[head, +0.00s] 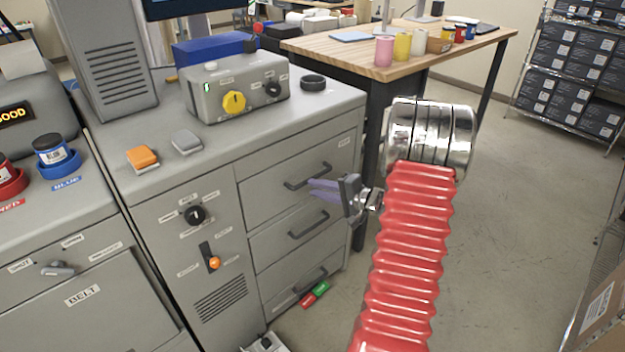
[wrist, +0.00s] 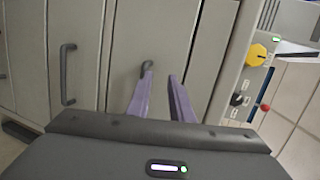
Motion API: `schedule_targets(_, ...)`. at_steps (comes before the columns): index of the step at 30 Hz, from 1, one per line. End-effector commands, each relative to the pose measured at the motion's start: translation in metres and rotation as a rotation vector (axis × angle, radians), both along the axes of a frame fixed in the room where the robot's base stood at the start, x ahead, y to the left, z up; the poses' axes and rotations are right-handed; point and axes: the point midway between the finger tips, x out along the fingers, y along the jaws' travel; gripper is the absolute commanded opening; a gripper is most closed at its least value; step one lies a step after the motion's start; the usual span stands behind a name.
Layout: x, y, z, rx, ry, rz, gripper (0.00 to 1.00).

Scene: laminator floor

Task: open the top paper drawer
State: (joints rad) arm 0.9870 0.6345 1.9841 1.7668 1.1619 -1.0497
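The top paper drawer (head: 270,182) is the highest of three grey drawers in the cabinet and looks shut, with a dark bar handle (head: 308,178). My gripper (head: 322,189) has purple fingers just in front of that handle, near its right end. In the wrist view, my gripper (wrist: 160,80) is open with a gap between the fingers. The top handle (wrist: 147,68) shows at the tip of the left finger, which hides part of it. I cannot tell whether they touch.
The middle drawer handle (head: 308,222) and bottom drawer handle (head: 311,286) are below. A control box with a yellow knob (head: 234,102) stands on the cabinet top. A wooden table (head: 400,62) is behind my arm. Open floor (head: 520,200) lies to the right.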

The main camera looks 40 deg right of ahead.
Motion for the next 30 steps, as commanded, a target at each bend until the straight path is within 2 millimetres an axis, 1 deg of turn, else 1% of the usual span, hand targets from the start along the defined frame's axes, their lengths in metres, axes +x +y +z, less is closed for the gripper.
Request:
schedule_targets(1, -0.006, -0.02, -0.012, 0.011, -0.011, -0.049, 0.2)
schedule_targets(3, -0.013, -0.042, -0.022, 0.017, -0.029, -0.105, 0.2)
schedule_targets(6, -0.02, -0.063, -0.032, 0.018, -0.045, -0.159, 0.2)
schedule_targets(9, -0.024, -0.073, -0.037, 0.018, -0.052, -0.184, 0.2)
schedule_targets(22, -0.021, -0.073, -0.037, 0.017, -0.053, -0.185, 0.2)
schedule_targets(26, -0.012, -0.072, -0.039, 0.017, -0.054, -0.184, 0.2)
schedule_targets(30, 0.005, -0.071, -0.043, 0.018, -0.053, -0.182, 0.2)
